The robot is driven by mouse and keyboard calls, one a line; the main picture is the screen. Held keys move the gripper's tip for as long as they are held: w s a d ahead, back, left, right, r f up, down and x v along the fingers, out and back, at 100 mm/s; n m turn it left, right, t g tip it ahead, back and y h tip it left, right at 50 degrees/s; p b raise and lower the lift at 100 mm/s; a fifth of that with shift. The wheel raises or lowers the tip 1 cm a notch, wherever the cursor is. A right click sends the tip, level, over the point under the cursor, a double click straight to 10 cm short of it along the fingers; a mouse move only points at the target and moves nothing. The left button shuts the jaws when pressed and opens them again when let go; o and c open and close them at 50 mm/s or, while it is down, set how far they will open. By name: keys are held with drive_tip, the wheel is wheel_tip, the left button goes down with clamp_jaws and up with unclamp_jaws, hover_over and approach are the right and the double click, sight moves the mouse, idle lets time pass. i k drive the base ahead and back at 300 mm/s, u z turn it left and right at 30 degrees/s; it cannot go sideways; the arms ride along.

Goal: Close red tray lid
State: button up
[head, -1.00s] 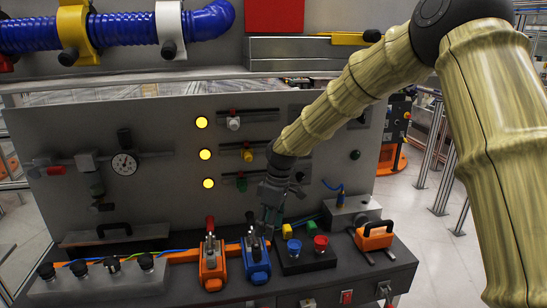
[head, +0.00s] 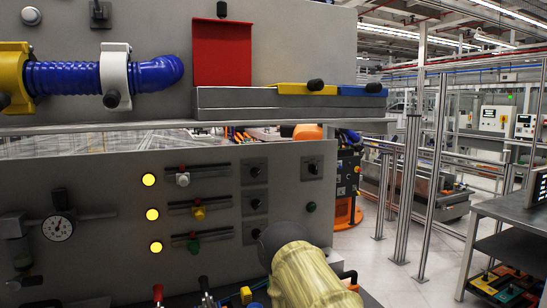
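The red tray lid (head: 222,53) stands upright in the head view, raised at the left end of the long grey tray box (head: 235,114) on the upper shelf. A black knob (head: 221,9) is at the lid's top edge. The yellow lid (head: 300,89) and the blue lid (head: 358,90) lie flat to its right, each with a black knob. My gripper is not in view. Only a pale, ribbed part of my arm with a dark rounded joint shows at the bottom centre, well below the red lid.
A blue hose (head: 65,77) in yellow and white clamps runs left of the lid. The shelf edge (head: 120,125) juts out above the lower panel (head: 110,185), which has yellow lamps, sliders and a gauge (head: 58,228).

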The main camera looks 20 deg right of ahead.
sight(221, 50)
drive_tip(key=z, duration=0.2)
drive_tip(key=i, duration=0.9)
drive_tip(key=z, duration=0.8)
